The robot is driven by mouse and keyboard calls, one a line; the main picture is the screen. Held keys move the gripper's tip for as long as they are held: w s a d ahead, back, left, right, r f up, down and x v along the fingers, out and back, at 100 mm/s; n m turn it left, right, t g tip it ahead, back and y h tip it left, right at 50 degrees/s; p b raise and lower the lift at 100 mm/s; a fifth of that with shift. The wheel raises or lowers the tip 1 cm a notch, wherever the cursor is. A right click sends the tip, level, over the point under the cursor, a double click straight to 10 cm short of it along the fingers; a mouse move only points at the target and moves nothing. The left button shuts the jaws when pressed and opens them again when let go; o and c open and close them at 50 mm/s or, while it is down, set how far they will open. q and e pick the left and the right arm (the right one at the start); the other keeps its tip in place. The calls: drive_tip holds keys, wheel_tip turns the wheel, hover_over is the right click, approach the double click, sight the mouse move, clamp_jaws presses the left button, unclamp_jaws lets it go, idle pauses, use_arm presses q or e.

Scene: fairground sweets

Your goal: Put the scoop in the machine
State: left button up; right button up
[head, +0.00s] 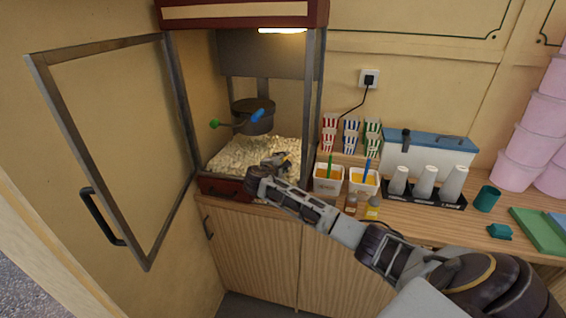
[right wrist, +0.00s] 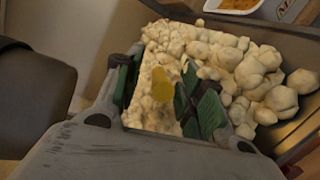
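The popcorn machine (head: 318,95) stands with its framed door (head: 109,150) swung open to the left. Popcorn (head: 235,158) covers its floor below the dark kettle (head: 252,117). My right gripper (head: 284,158) is inside, low over the popcorn. In the right wrist view its green-padded fingers (right wrist: 165,97) are apart, with popcorn showing between them. A small yellow piece (right wrist: 190,78) shows between the fingertips; I cannot tell whether it is part of a scoop or is touched. No whole scoop can be made out. My left gripper is not in view.
Right of the machine, two white tubs (head: 328,180) stand before striped popcorn boxes (head: 350,132). Small bottles (head: 372,209) are at the counter's front edge. A cup rack (head: 424,195), a blue-lidded cooler (head: 430,143) and pink tubs (head: 517,158) stand farther right.

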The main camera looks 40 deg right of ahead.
idle(0.3)
drive_tip(key=v, duration=1.2)
drive_tip(key=shift+f, duration=0.1)
idle(0.6)
